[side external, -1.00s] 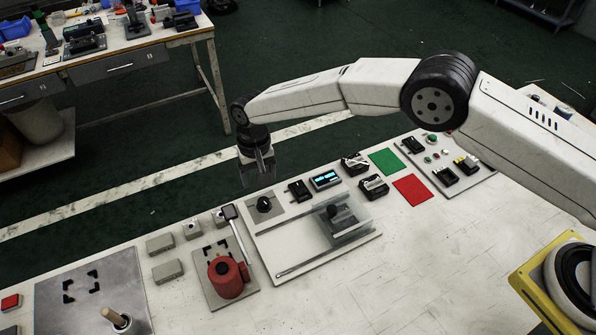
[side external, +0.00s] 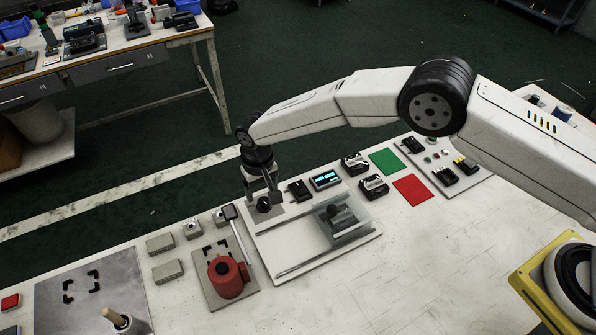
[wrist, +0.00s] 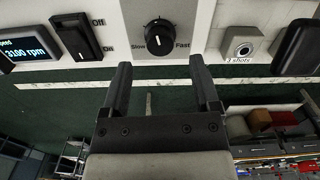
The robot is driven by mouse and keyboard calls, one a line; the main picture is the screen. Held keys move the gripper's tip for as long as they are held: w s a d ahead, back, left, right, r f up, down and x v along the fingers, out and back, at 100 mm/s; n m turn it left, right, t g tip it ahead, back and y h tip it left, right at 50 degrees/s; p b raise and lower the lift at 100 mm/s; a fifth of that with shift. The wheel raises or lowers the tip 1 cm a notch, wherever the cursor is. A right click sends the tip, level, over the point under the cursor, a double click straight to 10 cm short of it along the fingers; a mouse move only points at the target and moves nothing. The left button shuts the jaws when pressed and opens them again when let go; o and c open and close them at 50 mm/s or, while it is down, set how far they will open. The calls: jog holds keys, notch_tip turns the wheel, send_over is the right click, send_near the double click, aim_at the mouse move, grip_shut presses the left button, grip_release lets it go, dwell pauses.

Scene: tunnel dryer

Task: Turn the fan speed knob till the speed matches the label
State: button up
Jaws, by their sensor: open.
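The fan speed knob (wrist: 159,37) is black and round, with Slow printed to its left and Fast to its right. A white mark shows on its face. In the side view the knob (side external: 264,205) sits on its plate, partly covered by my gripper. My gripper (wrist: 158,70) is open and empty, its two fingers apart just short of the knob in the wrist view. In the side view my gripper (side external: 259,193) points down over the knob. The lit speed display (wrist: 27,48) ends in "rpm"; its digits are cut off and hard to read. I cannot make out the label with the speed to match.
A black Off/On switch (wrist: 76,36) stands beside the knob. A button marked 3 shots (wrist: 243,46) is on its other side. In the side view, a clear box (side external: 343,218) on rails and a red pot (side external: 228,277) stand nearby. The bench front is clear.

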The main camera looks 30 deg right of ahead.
aim_at(263, 201)
jog(key=shift+f, duration=2)
grip_shut()
jog(key=shift+n, duration=1.6)
grip_release()
